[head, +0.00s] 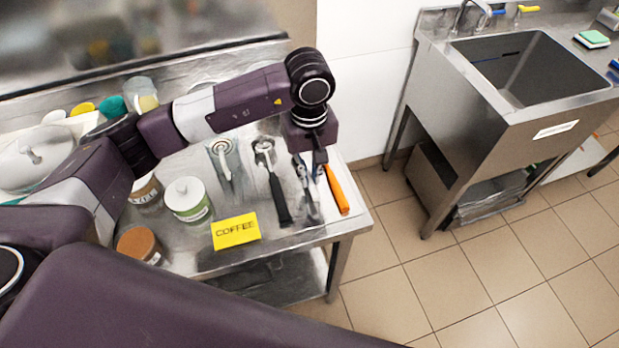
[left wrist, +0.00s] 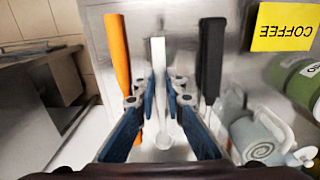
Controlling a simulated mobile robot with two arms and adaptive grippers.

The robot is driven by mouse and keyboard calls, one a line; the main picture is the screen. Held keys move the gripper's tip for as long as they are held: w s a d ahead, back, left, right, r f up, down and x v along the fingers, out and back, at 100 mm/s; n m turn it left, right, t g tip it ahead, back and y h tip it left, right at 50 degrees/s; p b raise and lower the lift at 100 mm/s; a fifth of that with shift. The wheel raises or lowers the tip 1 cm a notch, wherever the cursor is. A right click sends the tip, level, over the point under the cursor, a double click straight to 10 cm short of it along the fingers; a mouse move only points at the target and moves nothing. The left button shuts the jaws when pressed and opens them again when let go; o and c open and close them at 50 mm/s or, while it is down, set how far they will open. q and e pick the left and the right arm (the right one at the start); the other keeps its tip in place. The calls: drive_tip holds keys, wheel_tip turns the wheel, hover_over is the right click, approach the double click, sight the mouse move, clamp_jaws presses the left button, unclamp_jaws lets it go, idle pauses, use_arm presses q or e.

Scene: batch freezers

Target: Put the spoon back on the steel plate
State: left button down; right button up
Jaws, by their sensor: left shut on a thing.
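My left gripper (head: 309,183) points down over the right end of the steel table. In the left wrist view its blue fingers (left wrist: 163,88) are shut on the pale handle of a spoon (left wrist: 158,55). The spoon's round bowl (left wrist: 163,141) lies back between the fingers. In the head view the gripper mostly hides this spoon. The flat steel plate (head: 251,190) lies under and around the gripper. I cannot tell whether the spoon touches it or is just above it. My right gripper is not in view.
An orange-handled tool (head: 336,190) and a black-handled tool (head: 279,198) lie on either side of the gripper. Another utensil (head: 224,163) lies further left. A yellow COFFEE card (head: 236,231) and jars (head: 188,199) stand nearby. A sink (head: 520,75) is at the right.

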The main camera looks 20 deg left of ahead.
sight(309, 179)
use_arm(q)
wheel_tip(309, 179, down, 2)
drive_tip(key=shift+f+p, duration=0.25)
drive_tip(key=shift+p, duration=0.05)
drive_tip(key=shift+f, duration=0.2)
drive_tip(key=shift+f+b, duration=0.2)
drive_tip(key=shift+b, duration=0.15)
drive_tip(key=c, duration=2)
unclamp_jaws()
drive_tip(key=shift+r, duration=0.15)
